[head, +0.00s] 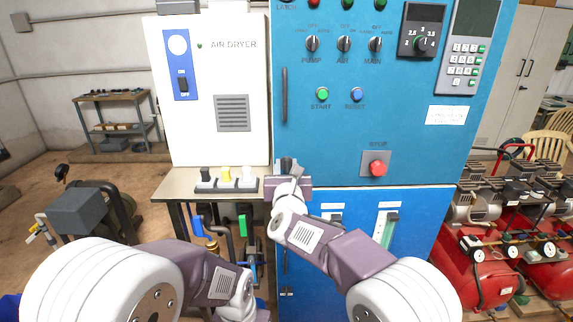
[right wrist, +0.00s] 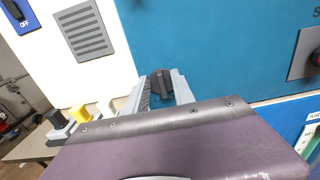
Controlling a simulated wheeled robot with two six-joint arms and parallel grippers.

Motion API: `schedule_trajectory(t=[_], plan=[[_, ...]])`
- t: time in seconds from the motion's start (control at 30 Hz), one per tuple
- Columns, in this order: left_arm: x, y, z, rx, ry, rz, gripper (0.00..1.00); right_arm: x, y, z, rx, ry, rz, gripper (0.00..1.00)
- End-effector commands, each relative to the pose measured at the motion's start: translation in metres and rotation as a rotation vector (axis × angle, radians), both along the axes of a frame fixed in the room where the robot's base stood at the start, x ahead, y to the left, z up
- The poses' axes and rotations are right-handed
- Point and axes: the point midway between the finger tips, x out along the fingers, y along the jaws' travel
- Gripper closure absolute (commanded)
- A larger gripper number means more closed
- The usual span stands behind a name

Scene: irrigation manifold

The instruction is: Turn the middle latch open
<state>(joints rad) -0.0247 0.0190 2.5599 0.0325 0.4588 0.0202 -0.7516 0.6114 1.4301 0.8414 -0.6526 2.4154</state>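The blue cabinet (head: 330,130) has a black latch at the left edge of its front. In the right wrist view this latch (right wrist: 160,84) is a dark knob, roughly upright, on the blue panel. My right gripper (head: 287,166) is at the latch. Its two fingers (right wrist: 160,92) stand apart, one on each side of the knob; whether they touch it is unclear. In the head view the gripper largely hides this latch. A lower dark latch (head: 287,292) shows near the bottom edge. My left arm is at the lower left, and its fingers are not seen.
A black vertical handle (head: 284,95) is above the latch. A red stop button (head: 377,168) is to the right. The white air dryer (head: 215,95) and a bench (head: 180,184) with several small switches stand to the left. Red compressors (head: 478,262) are at right.

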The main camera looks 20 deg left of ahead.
Motion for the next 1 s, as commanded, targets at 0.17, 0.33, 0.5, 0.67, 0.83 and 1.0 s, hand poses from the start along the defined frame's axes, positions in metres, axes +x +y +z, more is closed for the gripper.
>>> schedule_trajectory(t=[0.17,0.33,0.5,0.67,0.83,1.0], plan=[[0.0,0.0,-0.001,0.0,0.0,0.0,0.64,0.0,0.0,0.0,0.0,0.0,0.0,0.89],[0.0,0.0,-0.001,0.0,0.0,0.0,0.64,0.0,0.0,0.0,0.0,0.0,0.0,1.0],[0.0,0.0,-0.001,0.0,0.0,0.0,0.64,-0.001,0.0,-0.001,-0.01,-0.003,0.0,1.0],[0.0,0.0,-0.004,0.0,0.0,0.0,0.64,-0.001,0.001,-0.001,-0.056,-0.017,0.0,1.0],[0.0,0.0,-0.009,0.0,0.0,0.0,0.64,-0.001,0.002,-0.002,-0.161,-0.048,-0.001,1.0],[0.0,0.0,-0.014,0.0,0.0,0.0,0.64,-0.001,0.003,-0.002,-0.308,-0.089,-0.001,1.0]])
